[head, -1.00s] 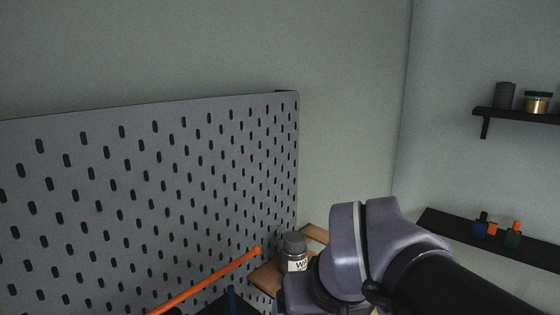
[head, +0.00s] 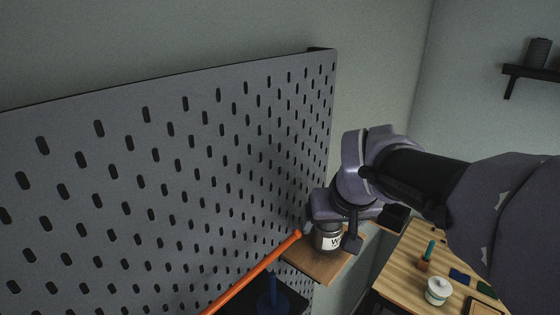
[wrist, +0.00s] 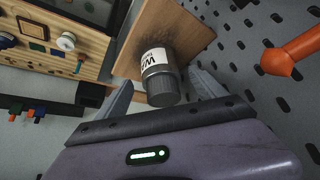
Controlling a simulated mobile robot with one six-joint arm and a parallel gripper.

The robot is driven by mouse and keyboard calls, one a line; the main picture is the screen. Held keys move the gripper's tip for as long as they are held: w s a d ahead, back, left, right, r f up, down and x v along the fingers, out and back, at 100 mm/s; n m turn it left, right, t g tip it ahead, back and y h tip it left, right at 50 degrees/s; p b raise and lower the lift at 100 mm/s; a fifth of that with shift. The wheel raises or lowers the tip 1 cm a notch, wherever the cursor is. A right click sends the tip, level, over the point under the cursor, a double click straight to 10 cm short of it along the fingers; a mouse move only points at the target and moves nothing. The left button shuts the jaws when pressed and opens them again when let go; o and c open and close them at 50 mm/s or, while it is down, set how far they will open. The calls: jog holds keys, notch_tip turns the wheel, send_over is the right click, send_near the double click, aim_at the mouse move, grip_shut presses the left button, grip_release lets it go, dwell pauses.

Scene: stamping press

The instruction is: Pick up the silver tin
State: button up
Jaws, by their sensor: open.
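The silver tin (head: 328,239), grey with a white label starting with "W", stands on a small wooden shelf (head: 312,266) beside the pegboard. In the wrist view the tin (wrist: 160,77) shows its grey lid towards me and sits between the two fingers. My gripper (wrist: 161,84) is open, with one finger on each side of the tin. I cannot tell if either finger touches it. In the head view my wrist hides the top of the tin.
A grey pegboard (head: 180,170) stands close on the left. An orange rod (head: 255,272) ends near the shelf. A blue object (head: 272,296) is below it. At the lower right a wooden table (head: 412,262) holds a white jar (head: 438,290). A dark ribbed canister (head: 538,53) is on a wall shelf.

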aim_at(326, 231)
jog(key=b+x, duration=0.1)
jog(key=x, duration=0.1)
jog(key=b+x, duration=0.1)
jog(key=x, duration=0.1)
jog(key=shift+a+f, duration=0.1)
jog(key=shift+f, duration=0.3)
jog(key=shift+w, duration=0.1)
jog(key=shift+s+r, duration=0.2)
jog(key=shift+s, duration=0.15)
jog(key=c, duration=0.8)
jog(key=shift+w, duration=0.1)
jog(key=c, duration=0.7)
jog(key=shift+c, duration=0.2)
